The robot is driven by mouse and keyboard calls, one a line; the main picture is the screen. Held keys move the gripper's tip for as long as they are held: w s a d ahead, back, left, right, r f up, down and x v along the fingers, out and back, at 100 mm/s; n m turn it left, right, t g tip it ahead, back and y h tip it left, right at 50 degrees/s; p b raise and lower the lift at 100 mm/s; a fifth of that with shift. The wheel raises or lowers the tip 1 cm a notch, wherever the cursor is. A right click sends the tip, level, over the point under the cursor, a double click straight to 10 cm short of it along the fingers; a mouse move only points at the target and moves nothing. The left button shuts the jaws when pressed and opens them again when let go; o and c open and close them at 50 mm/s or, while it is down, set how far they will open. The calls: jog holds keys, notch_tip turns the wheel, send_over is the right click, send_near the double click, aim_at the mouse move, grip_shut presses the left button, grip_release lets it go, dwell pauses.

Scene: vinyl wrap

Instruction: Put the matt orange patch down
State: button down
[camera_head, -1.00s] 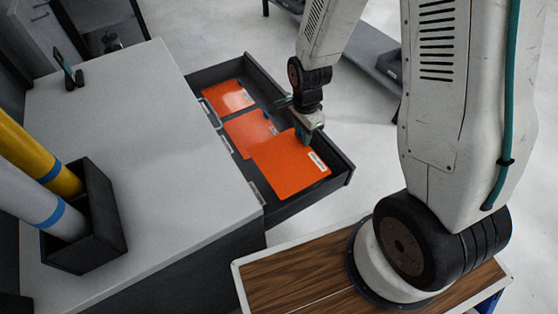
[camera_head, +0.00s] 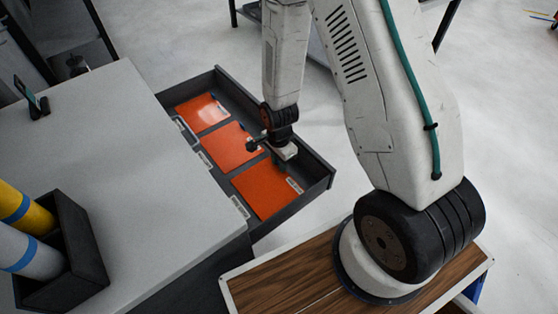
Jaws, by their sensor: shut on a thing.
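An open dark drawer (camera_head: 323,182) holds three orange patches in a row. The far patch (camera_head: 202,111) has a bright sheen. The middle orange patch (camera_head: 228,150) looks evenly matt and large. The near patch (camera_head: 262,190) lies flat with a white label at its right edge. My gripper (camera_head: 268,148) is low over the drawer, at the right edge of the middle patch, and is shut on that patch. Its fingertips are small and partly hidden. I cannot tell whether the middle patch touches the drawer floor.
A grey worktop (camera_head: 130,160) lies left of the drawer. A black box (camera_head: 75,245) with yellow and grey rolls stands on it. White labels line the drawer's left edge. My wood-topped base is at the bottom. Clear floor lies to the right.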

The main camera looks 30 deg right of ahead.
jog(key=c, duration=1.2)
grip_release()
jog(key=shift+f, duration=0.15)
jog(key=shift+o, duration=0.2)
jog(key=s+r+n, duration=0.3)
jog(key=r+n, duration=0.1)
jog(key=r, duration=1.1)
jog(key=s+r+n, duration=0.3)
jog(key=r, duration=1.1)
jog(key=s+d+r+n+t, duration=0.1)
jog(key=s+r+n, duration=0.7)
jog(key=s+r, duration=0.3)
jog(key=s, duration=0.3)
jog(key=shift+s+d+r+n, duration=0.2)
jog(key=shift+d+n, duration=0.1)
jog(key=shift+n, duration=0.1)
